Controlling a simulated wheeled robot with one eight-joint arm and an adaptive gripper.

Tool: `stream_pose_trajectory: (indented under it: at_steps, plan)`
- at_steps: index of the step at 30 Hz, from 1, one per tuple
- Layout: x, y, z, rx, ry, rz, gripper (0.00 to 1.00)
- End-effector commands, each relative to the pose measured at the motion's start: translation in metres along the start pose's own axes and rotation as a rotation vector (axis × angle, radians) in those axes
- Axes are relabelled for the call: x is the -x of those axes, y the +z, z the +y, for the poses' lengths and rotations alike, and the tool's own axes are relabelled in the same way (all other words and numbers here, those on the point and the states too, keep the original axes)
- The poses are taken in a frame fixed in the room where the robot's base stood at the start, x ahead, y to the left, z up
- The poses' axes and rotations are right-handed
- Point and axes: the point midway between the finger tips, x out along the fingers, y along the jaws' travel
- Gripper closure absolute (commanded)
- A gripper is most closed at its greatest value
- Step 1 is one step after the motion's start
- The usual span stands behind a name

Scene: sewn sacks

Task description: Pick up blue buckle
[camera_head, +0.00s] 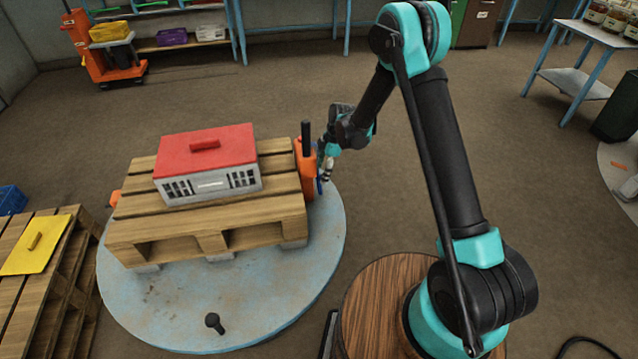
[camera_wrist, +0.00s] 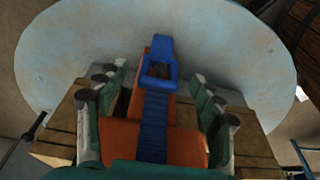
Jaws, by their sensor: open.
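The blue buckle (camera_wrist: 160,67) shows in the wrist view as a rectangular frame with a tab. It joins a ribbed blue strap (camera_wrist: 153,125) lying over an orange body (camera_wrist: 184,146). In the head view the orange body (camera_head: 306,172) stands at the right side of a wooden pallet. My gripper (camera_head: 326,165) is close to its right side. In the wrist view my gripper's green and grey fingers are spread left and right of the strap, with the buckle beyond them near the middle. Nothing is held between them. Whether a finger touches the orange body is unclear.
A grey crate with a red lid (camera_head: 205,165) sits on the pallet (camera_head: 210,222), which stands on a round pale-blue platform (camera_head: 250,315). A black knob (camera_head: 213,322) rises at the platform's front. Open floor lies behind the platform.

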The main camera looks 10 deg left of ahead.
Motion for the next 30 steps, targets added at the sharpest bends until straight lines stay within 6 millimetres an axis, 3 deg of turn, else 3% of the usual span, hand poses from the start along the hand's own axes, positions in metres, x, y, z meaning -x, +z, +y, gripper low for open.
stream_pose_trajectory:
  at_steps: [15, 23, 30]
  plan:
    - [-0.052, 0.004, 0.001, -0.001, 0.001, 0.000, 0.33]
    - [-0.055, 0.003, 0.000, -0.001, 0.000, 0.000, 0.33]
    - [-0.054, 0.003, 0.000, -0.001, 0.000, 0.000, 0.60]
